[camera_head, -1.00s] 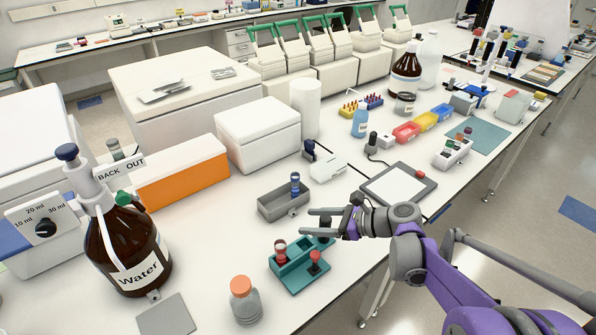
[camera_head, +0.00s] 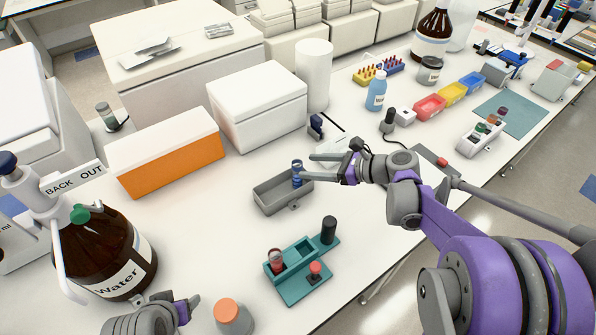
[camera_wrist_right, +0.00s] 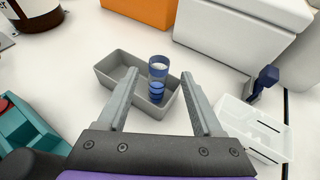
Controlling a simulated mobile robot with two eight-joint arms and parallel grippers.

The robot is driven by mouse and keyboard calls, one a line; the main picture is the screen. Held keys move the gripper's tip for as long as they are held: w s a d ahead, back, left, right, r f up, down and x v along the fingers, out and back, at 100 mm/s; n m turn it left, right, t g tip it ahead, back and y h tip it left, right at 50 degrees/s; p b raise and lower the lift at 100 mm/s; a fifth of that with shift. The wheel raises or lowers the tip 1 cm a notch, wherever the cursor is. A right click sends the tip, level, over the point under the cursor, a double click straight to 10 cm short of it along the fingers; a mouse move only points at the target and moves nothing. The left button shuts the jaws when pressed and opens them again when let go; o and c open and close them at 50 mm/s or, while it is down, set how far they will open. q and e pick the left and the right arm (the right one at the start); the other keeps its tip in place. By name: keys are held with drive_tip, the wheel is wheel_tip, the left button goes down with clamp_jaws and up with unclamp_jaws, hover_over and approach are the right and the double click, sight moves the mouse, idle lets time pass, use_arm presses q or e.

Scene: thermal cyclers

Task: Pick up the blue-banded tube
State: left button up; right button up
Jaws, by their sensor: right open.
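The blue-banded tube (camera_head: 297,173) stands upright at the right end of a small grey tray (camera_head: 268,201). It is clear with dark blue bands, and it also shows in the right wrist view (camera_wrist_right: 157,82). My right gripper (camera_head: 309,167) is open and level with the tray, its fingertips close to the tube from the right. In the wrist view the tube appears between the two open fingers (camera_wrist_right: 160,78), near their tips; I see no contact. My left gripper (camera_head: 186,309) shows only in part at the bottom left, and its jaw opening is unclear.
A teal rack (camera_head: 297,287) with a red-capped tube stands in front of the tray. An orange-capped bottle (camera_head: 231,318) and brown water bottle (camera_head: 100,250) are at front left. A white box (camera_head: 258,108) stands behind. A pale translucent tray (camera_wrist_right: 253,130) lies right of the gripper.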

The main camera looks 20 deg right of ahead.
drive_tip(key=x, duration=0.3)
drive_tip(key=shift+a, duration=0.1)
drive_tip(key=x, duration=0.2)
drive_tip(key=p+x, duration=0.1)
drive_tip(key=x, duration=0.1)
drive_tip(key=shift+w+a+r, duration=0.15)
drive_tip(key=shift+a+r, duration=0.1)
drive_tip(key=shift+r, duration=0.05)
drive_tip(key=shift+w+a+f, duration=0.25)
drive_tip(key=shift+w+a, duration=0.05)
drive_tip(key=shift+w, duration=0.05)
drive_tip(key=shift+s, duration=0.1)
clamp_jaws()
